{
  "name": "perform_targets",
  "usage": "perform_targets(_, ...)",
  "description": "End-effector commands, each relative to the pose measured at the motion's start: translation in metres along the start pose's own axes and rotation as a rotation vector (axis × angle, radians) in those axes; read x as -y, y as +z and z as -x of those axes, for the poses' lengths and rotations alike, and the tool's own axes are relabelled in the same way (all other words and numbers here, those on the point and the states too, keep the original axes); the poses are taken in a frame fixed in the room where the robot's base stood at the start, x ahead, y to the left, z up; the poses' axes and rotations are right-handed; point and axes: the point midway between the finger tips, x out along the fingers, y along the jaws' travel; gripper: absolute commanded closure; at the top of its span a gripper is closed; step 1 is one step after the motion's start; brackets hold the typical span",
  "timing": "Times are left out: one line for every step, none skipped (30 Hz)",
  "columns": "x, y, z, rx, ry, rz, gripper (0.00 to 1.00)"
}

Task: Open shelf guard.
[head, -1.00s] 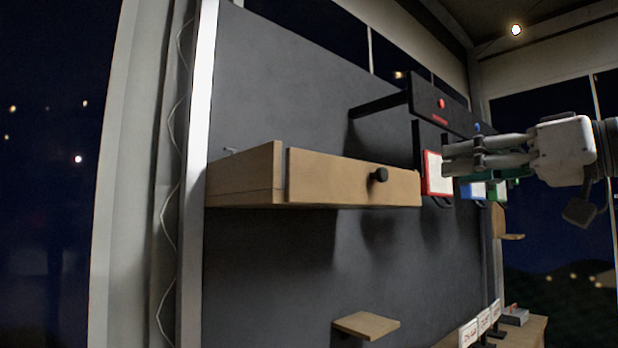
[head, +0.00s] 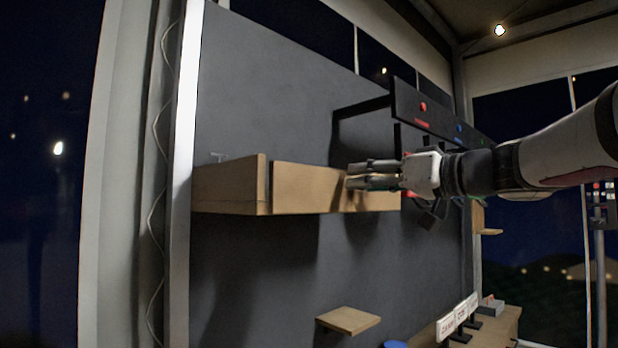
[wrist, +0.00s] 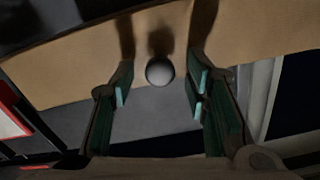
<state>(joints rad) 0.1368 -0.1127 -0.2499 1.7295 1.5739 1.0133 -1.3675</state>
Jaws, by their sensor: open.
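The shelf guard (head: 305,190) is a wooden front panel on the wall-mounted wooden shelf (head: 228,188) in the head view, and it stands upright. Its dark round knob (wrist: 160,72) shows in the wrist view, between my gripper's fingers and a little beyond their tips. My gripper (head: 352,176) is open in front of the guard's right part and hides the knob in the head view. In the wrist view my gripper (wrist: 160,90) has its teal finger pads apart on either side of the knob, with nothing held.
A dark bar (head: 440,118) with red and blue buttons juts out above and right of the shelf. A red-framed panel (wrist: 12,118) shows at the wrist view's left. A small wooden ledge (head: 348,320) is below, with free room between it and the shelf.

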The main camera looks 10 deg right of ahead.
Motion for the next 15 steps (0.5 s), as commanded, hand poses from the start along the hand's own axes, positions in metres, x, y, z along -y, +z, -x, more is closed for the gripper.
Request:
perform_targets(0.0001, -0.0002, -0.0018, 0.0, 0.0, -0.001, 0.57)
perform_targets(-0.0001, -0.0002, -0.0026, 0.0, 0.001, -0.001, 0.57)
perform_targets(-0.0003, -0.0001, -0.0033, -0.001, 0.001, -0.001, 0.57)
perform_targets(-0.0003, 0.0, -0.0037, -0.001, 0.001, -0.001, 0.57)
perform_targets(-0.0004, 0.0001, -0.0038, -0.001, 0.001, -0.001, 0.57)
perform_targets(-0.0004, 0.0001, -0.0039, -0.001, 0.001, -0.001, 0.57)
perform_targets(-0.0004, 0.0002, -0.0039, -0.001, 0.001, -0.001, 0.57)
perform_targets(-0.0004, 0.0002, -0.0039, -0.001, 0.001, -0.001, 0.57)
perform_targets(-0.0004, 0.0002, -0.0038, 0.0, 0.001, -0.001, 0.57)
perform_targets(-0.0004, 0.0002, -0.0038, 0.0, 0.001, -0.001, 0.57)
perform_targets(-0.0004, 0.0002, -0.0038, 0.0, 0.001, -0.001, 0.64)
perform_targets(-0.0003, 0.0002, -0.0037, 0.0, 0.001, -0.001, 0.73)
perform_targets(-0.0003, 0.0003, -0.0037, 0.0, 0.001, -0.001, 0.8)
perform_targets(-0.0003, 0.0002, -0.0037, 0.0, 0.001, -0.001, 0.87)
perform_targets(-0.0003, 0.0002, -0.0036, 0.0, 0.001, -0.001, 0.96)
